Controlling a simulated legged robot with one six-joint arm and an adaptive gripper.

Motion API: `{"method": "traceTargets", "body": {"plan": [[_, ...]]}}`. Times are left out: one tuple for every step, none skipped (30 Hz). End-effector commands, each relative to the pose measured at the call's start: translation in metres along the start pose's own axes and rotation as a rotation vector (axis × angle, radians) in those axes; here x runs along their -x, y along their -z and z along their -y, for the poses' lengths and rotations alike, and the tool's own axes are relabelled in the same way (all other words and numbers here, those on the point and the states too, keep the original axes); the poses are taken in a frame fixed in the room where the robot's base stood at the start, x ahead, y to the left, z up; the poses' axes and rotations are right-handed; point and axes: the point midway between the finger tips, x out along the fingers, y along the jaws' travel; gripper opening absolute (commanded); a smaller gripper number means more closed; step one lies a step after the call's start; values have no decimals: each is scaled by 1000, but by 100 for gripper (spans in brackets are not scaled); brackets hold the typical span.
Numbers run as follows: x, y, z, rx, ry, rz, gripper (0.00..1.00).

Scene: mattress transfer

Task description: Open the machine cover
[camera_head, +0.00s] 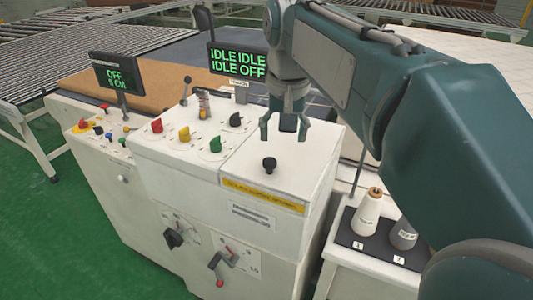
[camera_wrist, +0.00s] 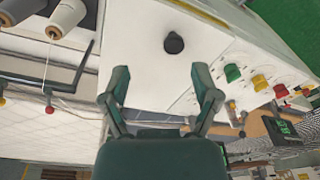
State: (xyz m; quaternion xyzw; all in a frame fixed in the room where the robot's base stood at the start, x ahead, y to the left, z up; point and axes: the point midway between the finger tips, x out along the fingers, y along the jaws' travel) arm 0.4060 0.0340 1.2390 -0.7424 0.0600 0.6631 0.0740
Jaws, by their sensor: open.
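The machine cover (camera_head: 295,177) is a white panel on top of the machine's right part, with a yellow strip along its front edge. It lies flat and looks closed. A black knob (camera_head: 269,164) stands up from it; the knob also shows in the wrist view (camera_wrist: 174,43). My gripper (camera_head: 284,137) is open and empty above the cover, behind the knob and apart from it. In the wrist view the fingers (camera_wrist: 162,82) are spread and the knob lies beyond their tips, roughly between their lines.
Coloured knobs (camera_head: 184,134) and an upright lever (camera_head: 186,86) stand left of the cover. A display (camera_head: 237,62) rises behind. Thread cones (camera_head: 368,211) stand on a side shelf at right.

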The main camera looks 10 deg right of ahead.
Motion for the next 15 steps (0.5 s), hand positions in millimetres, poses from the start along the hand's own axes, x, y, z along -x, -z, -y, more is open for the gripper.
{"method": "traceTargets", "body": {"plan": [[2, 14, 7, -12, -7, 27, 79], [3, 20, 10, -20, -11, 42, 79], [5, 26, 14, -29, -17, 59, 79], [6, 31, 17, -36, -21, 72, 79], [6, 35, 19, -41, -24, 81, 79], [7, 38, 21, -47, -28, 92, 79], [8, 41, 22, -52, -30, 98, 79], [8, 42, 24, -55, -32, 104, 79], [9, 44, 24, -58, -34, 108, 79], [8, 45, 25, -59, -35, 110, 79], [8, 45, 25, -60, -35, 112, 79], [6, 44, 25, -60, -36, 112, 79], [4, 44, 25, -60, -36, 112, 79], [1, 44, 24, -60, -36, 113, 79], [-4, 43, 24, -60, -36, 114, 79]]}}
